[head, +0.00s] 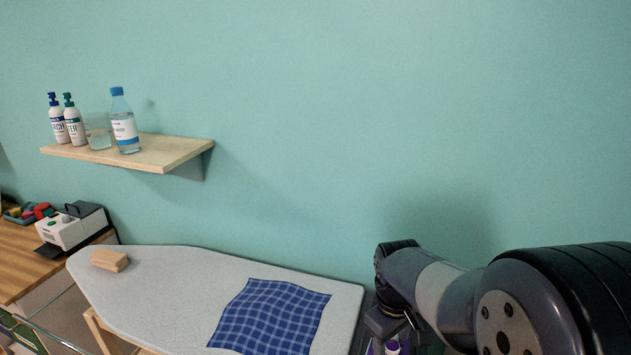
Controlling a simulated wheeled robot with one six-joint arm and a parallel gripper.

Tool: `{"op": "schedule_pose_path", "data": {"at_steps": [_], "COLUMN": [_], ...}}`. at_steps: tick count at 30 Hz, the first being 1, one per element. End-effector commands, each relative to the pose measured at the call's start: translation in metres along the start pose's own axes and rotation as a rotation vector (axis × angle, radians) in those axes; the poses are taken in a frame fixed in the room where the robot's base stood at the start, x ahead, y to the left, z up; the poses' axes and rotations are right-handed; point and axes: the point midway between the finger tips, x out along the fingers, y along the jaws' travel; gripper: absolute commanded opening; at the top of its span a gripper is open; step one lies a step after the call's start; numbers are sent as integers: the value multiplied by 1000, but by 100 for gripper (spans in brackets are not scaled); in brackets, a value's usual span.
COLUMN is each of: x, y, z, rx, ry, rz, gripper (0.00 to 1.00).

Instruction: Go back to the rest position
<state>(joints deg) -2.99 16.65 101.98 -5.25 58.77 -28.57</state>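A blue checked cloth (270,318) and a wooden block (110,260) lie on the board. A wall shelf (165,155) holds two pump bottles, a glass and a blue-capped bottle (124,122). A wooden table (20,262) at left carries a white-and-black device (68,230). The wall above is bare.

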Motion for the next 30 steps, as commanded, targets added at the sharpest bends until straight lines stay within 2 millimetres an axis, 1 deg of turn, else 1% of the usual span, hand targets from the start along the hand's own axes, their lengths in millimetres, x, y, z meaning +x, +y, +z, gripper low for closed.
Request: {"op": "schedule_pose_path", "data": {"at_steps": [30], "x": [0], "y": [2], "z": [-2], "rx": [832], "ry": [-76], "rz": [0], "gripper": [51]}}
